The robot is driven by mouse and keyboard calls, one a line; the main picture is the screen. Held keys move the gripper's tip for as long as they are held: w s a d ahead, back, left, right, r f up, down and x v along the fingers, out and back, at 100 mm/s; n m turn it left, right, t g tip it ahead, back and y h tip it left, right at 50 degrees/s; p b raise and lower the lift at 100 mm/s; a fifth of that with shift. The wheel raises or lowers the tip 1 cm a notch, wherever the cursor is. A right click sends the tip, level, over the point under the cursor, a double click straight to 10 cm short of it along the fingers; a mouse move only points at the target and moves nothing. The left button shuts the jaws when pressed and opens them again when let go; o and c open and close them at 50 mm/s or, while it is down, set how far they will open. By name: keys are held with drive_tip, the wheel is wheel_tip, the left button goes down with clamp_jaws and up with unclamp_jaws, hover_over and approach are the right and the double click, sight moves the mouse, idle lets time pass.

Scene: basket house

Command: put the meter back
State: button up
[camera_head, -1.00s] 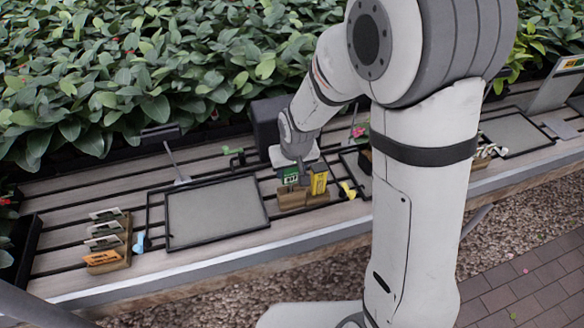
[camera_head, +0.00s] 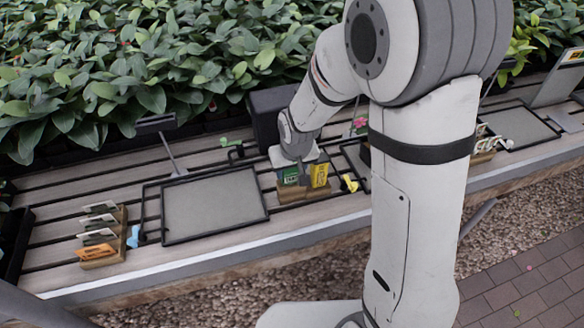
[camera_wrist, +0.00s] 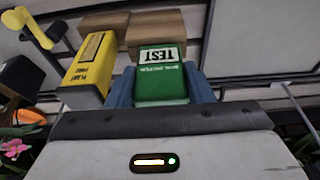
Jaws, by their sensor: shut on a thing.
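A green box-shaped meter marked TEST (camera_wrist: 161,80) is between the blue fingers of my gripper (camera_wrist: 161,92), which is shut on it. In the head view the meter (camera_head: 289,175) is at the left part of a wooden block (camera_head: 290,194), beside a yellow box (camera_head: 319,175). The wrist view shows the wooden block (camera_wrist: 157,27) behind the meter and the yellow box (camera_wrist: 90,67) just left of it, apart from my finger. Whether the meter's lower end is in the block or just above it, I cannot tell.
A grey framed tray (camera_head: 212,207) lies left of the block. A wooden rack with several cards (camera_head: 102,235) is farther left. A yellow clip-like piece (camera_head: 349,183) is close on the right, and a dark box (camera_head: 272,115) stands behind. Plants line the back.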

idle(0.3)
drive_tip(key=o, duration=1.1)
drive_tip(key=shift+o, duration=0.2)
drive_tip(key=shift+r, duration=0.1)
drive_tip(key=a+v, duration=0.1)
drive_tip(key=v, duration=0.7)
drive_tip(key=s+d+r+m, duration=0.1)
drive_tip(key=s+d+r, duration=0.3)
drive_tip(key=s+d, duration=0.3)
drive_tip(key=s+d+r+m, duration=0.2)
drive_tip(key=s+d+r, duration=0.2)
drive_tip(key=s+d, duration=0.3)
drive_tip(key=shift+s+d+h, duration=0.35)
drive_tip(key=shift+s+h, duration=0.05)
drive_tip(key=shift+s, duration=0.8)
drive_tip(key=shift+r, duration=0.1)
